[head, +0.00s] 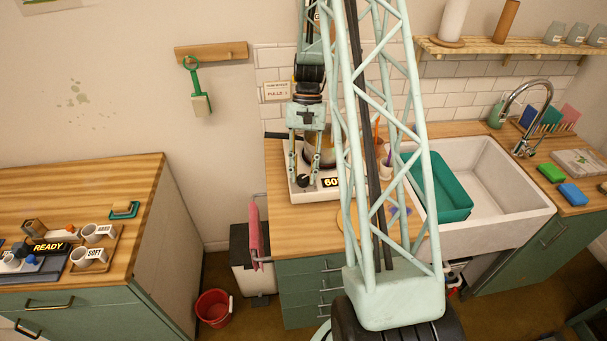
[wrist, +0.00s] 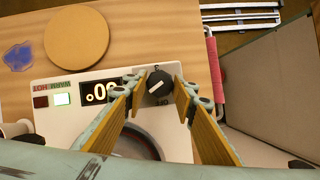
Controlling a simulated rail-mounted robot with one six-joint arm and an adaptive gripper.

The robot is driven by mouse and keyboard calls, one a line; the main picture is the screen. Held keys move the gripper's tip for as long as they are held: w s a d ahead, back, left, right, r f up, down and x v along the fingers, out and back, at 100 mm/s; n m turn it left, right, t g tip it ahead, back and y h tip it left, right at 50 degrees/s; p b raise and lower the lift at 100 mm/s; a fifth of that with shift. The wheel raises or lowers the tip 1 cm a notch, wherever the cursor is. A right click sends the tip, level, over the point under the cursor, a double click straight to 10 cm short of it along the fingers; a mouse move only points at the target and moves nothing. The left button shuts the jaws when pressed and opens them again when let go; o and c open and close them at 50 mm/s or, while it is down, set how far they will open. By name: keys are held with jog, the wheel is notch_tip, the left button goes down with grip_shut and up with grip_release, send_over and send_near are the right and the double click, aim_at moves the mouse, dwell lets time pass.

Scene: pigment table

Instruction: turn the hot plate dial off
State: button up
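The white hot plate (head: 303,196) sits on the wooden counter with a pot (head: 327,150) on it. Its display (wrist: 98,92) is lit and reads 60 in the head view. The black dial (wrist: 159,86) is at the plate's front corner; its white pointer line lies slanted, and a printed OFF label shows beside it, upside down. The dial also shows in the head view (head: 303,181). My gripper (wrist: 160,80) is open, its yellow-padded fingers on either side of the dial with a narrow gap at each side. Contact cannot be made out.
A round wooden disc (wrist: 77,39) lies on the counter near the hot plate. A pink towel (head: 256,232) hangs at the counter's left end. The sink (head: 490,185) with a green tub (head: 452,205) is to the right. A sign (head: 277,91) is on the tiles behind.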

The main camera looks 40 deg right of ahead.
jog(key=shift+n, duration=0.4)
jog(key=shift+c, duration=0.4)
jog(key=n+h, duration=0.1)
jog(key=n, duration=0.1)
jog(key=n+g+b, duration=0.1)
jog(key=n, duration=0.2)
jog(key=shift+w+a+h, duration=0.15)
jog(key=shift+a+h, duration=0.05)
jog(key=shift+h, duration=0.2)
jog(key=n+h, duration=0.1)
jog(key=n, duration=0.2)
jog(key=n+h+b, duration=0.1)
jog(key=n, duration=0.2)
jog(key=shift+a+g, duration=0.1)
jog(key=shift+g, duration=0.2)
jog(key=o, duration=0.8)
jog(key=shift+r, duration=0.1)
jog(key=shift+a+v, duration=0.15)
jog(key=shift+v, duration=2.8)
jog(key=shift+a+v, duration=0.15)
jog(key=shift+v, duration=2.8)
